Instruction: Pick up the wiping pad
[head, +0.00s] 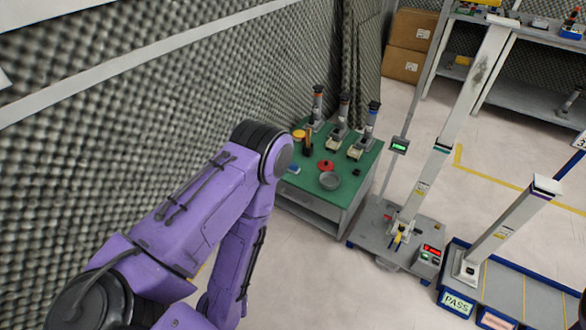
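I cannot make out a wiping pad for certain. A green-topped table (315,200) stands by the foam wall. My purple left arm comes in from the left and bends down at the elbow in front of the table's left side. Its gripper is below the frame. My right arm and gripper are not in view.
Several upright instruments (343,112) and an orange-lidded jar (298,135) stand at the table's back. A wheeled platform (400,235) with a post is to the right, beside a blue-edged PASS station (457,301). Cardboard boxes (405,64) stand behind. Floor (300,275) in front is clear.

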